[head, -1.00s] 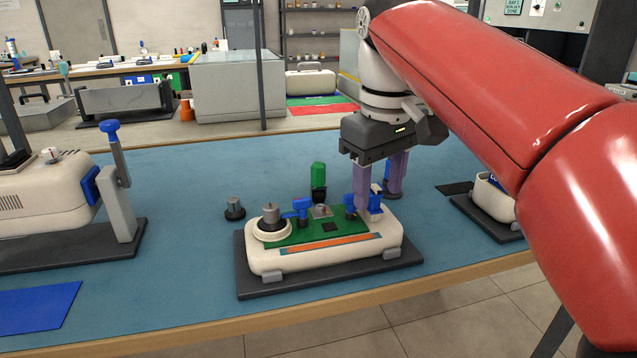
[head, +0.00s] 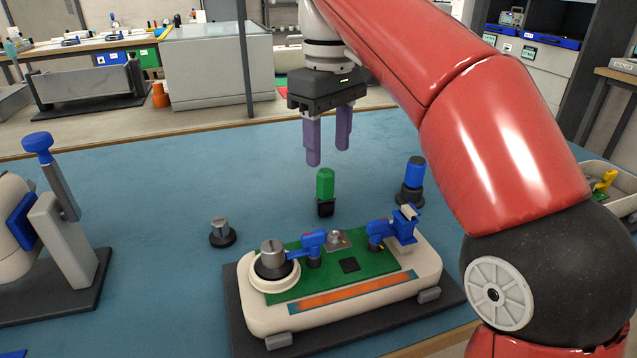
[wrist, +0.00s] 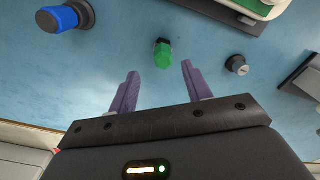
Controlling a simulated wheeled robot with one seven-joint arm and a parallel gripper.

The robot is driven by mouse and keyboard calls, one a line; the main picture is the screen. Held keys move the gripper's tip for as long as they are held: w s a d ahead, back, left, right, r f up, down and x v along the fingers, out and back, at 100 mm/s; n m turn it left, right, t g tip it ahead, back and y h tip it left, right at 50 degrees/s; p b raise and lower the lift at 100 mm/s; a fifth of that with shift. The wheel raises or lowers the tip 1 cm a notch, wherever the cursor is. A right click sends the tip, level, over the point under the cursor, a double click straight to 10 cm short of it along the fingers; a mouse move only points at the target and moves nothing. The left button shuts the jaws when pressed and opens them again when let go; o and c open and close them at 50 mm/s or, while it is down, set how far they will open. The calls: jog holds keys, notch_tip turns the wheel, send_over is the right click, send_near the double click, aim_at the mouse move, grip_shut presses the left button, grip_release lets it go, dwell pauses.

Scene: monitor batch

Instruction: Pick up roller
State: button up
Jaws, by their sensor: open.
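My gripper (head: 328,155) is open and empty, with its purple fingers pointing down above the table behind the white device. A green-topped piece with a black base (head: 325,187) stands upright just below the fingers. In the wrist view the green piece (wrist: 163,56) shows between and beyond my fingertips (wrist: 160,69). A blue-topped piece with a dark base (head: 412,178) stands to its right. A small grey knob-like piece on a black base (head: 222,232) stands to its left. I cannot tell for sure which of these is the roller.
The white device (head: 330,315) with a green board and blue levers sits on a dark mat in front of the standing pieces. A second device with a blue-capped lever (head: 62,215) is at the left.

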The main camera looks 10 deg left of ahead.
aim_at(326, 171)
jog(key=shift+s+a+f+b, duration=0.15)
jog(key=shift+f+b, duration=0.35)
jog(key=shift+f, duration=1.25)
jog(key=shift+s+d+f+b, duration=0.15)
jog(key=shift+f+b, duration=0.35)
jog(key=shift+f, duration=1.25)
jog(key=shift+a, duration=0.1)
jog(key=shift+c, duration=0.4)
jog(key=c, duration=1)
